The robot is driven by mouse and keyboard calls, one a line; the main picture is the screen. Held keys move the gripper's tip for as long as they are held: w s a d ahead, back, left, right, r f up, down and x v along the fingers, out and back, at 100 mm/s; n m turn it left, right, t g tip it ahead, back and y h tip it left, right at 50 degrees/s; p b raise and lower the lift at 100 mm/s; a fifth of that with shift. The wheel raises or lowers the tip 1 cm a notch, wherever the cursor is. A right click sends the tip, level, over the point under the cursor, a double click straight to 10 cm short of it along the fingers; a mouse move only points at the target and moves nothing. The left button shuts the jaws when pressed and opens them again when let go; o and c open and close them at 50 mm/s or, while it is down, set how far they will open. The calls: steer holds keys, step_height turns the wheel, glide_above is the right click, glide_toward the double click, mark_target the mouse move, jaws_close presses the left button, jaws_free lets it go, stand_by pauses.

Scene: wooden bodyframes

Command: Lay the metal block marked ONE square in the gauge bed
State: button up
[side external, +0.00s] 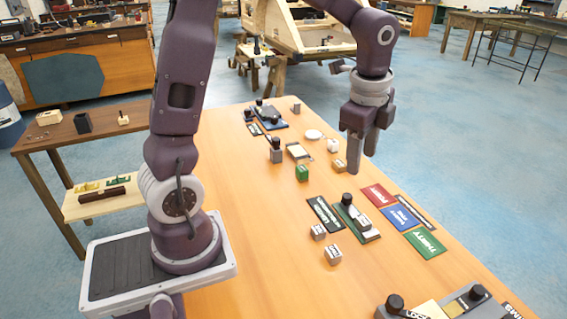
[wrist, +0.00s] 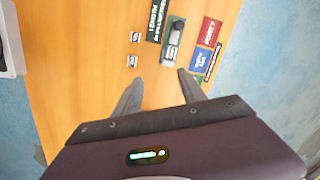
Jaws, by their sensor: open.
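Two small silvery metal blocks with dark markings, a nearer one (side external: 333,254) and a farther one (side external: 318,232), sit apart on the table. They also show in the wrist view as one block (wrist: 135,37) and another (wrist: 131,61); I cannot read which is marked ONE. Right of them is the green-based gauge (side external: 368,236) with a black knob, also in the wrist view (wrist: 167,56); its bed is too small to make out clearly. My gripper (side external: 362,163) is open and empty above the table, beyond the gauge. Its spread fingers (wrist: 160,82) frame bare wood in the wrist view.
A dark LENGTH plate (side external: 325,212) lies left of the gauge. Red (side external: 378,196), blue (side external: 400,217) and green (side external: 425,243) plates lie right of it. A green block (side external: 302,173), a white block (side external: 333,145) and a tan block (side external: 339,166) stand near my gripper. Front-middle wood is clear.

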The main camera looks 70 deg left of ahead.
steer(key=s+d+r+n+t, duration=0.2)
steer(key=s+n, duration=0.4)
steer(key=s, duration=0.4)
steer(key=s+d+r+n+t+h, duration=0.1)
steer(key=s+r+n, duration=0.3)
steer(key=s, duration=0.7)
steer(key=d+n+t, duration=0.1)
steer(key=n, duration=0.1)
steer(key=shift+d+r+n, duration=0.15)
steer(key=shift+d+n, duration=0.25)
